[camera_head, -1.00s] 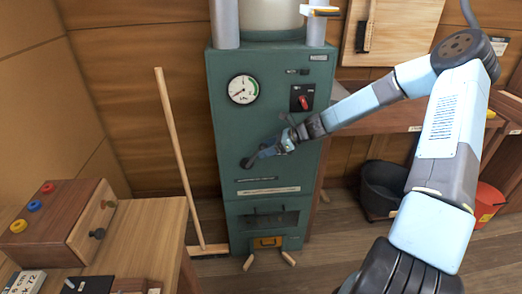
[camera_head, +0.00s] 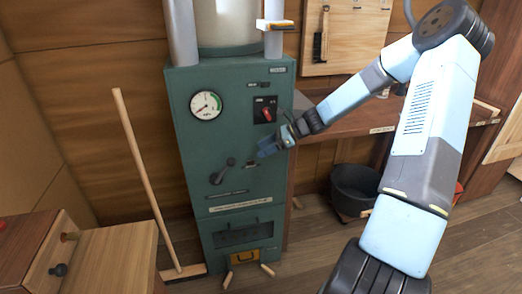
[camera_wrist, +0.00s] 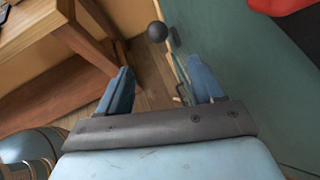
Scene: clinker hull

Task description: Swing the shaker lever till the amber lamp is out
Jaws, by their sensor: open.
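The green machine cabinet (camera_head: 235,185) stands in the middle of the head view. Its dark shaker lever (camera_head: 223,170) is on the front, slanting between an upper right end and a lower left end. In the wrist view a black ball knob (camera_wrist: 157,32), seemingly the lever's, lies beyond the fingertips, apart from them. My gripper (camera_head: 268,150) is in front of the cabinet, up and right of the lever. I cannot make out a lit amber lamp.
A dial gauge (camera_head: 206,106) and a red switch (camera_head: 266,114) sit on the cabinet above the lever. A yellow-handled opening (camera_head: 245,257) is at its foot. A black bucket (camera_head: 355,188) stands at the right.

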